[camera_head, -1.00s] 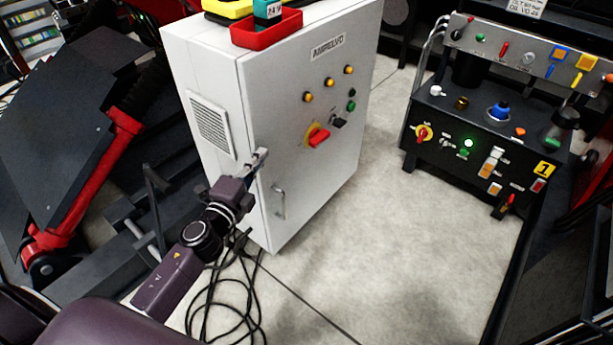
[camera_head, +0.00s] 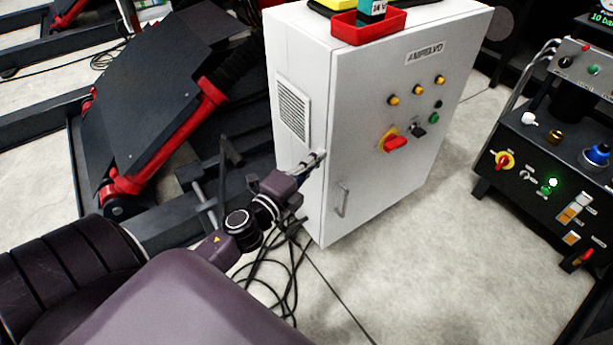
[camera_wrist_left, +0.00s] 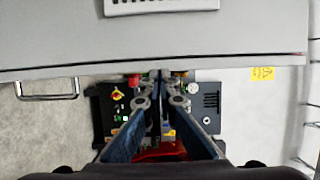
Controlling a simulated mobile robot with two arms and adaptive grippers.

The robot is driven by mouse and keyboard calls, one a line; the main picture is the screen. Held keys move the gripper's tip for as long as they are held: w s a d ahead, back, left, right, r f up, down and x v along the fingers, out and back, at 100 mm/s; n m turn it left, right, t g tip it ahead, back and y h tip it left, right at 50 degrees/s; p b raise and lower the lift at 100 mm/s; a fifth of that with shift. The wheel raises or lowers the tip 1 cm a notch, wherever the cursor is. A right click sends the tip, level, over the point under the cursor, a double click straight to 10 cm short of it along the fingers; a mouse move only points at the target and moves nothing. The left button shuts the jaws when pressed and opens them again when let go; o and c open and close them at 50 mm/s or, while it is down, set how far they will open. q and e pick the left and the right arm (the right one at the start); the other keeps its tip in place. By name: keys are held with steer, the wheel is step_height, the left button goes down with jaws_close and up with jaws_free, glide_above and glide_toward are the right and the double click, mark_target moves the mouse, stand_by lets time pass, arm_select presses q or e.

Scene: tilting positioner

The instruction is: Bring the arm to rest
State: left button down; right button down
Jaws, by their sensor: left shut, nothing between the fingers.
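My left gripper (camera_head: 314,161) is in front of the near vertical edge of the white cabinet (camera_head: 405,125) in the head view. Its fingers are together with nothing between them. In the left wrist view the blue-sided fingers (camera_wrist_left: 160,82) meet at their tips, just below the edge of a pale cabinet surface (camera_wrist_left: 200,40). I cannot tell whether the fingertips touch the cabinet. My left arm reaches up from the lower left. My right gripper is in no view.
The cabinet carries a red rotary switch (camera_head: 395,144), a door handle (camera_head: 341,199) and a red tray (camera_head: 368,27) on top. Black cables (camera_head: 283,262) lie on the floor below my wrist. A control console (camera_head: 540,165) stands right; a red-and-black tilting machine (camera_head: 165,110) stands left. Floor between cabinet and console is clear.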

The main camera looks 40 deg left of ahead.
arm_select(q)
steer(key=s+d, duration=0.1)
steer(key=s, duration=0.6)
steer(key=shift+s+d+h, duration=0.25)
steer(key=shift+h, duration=0.05)
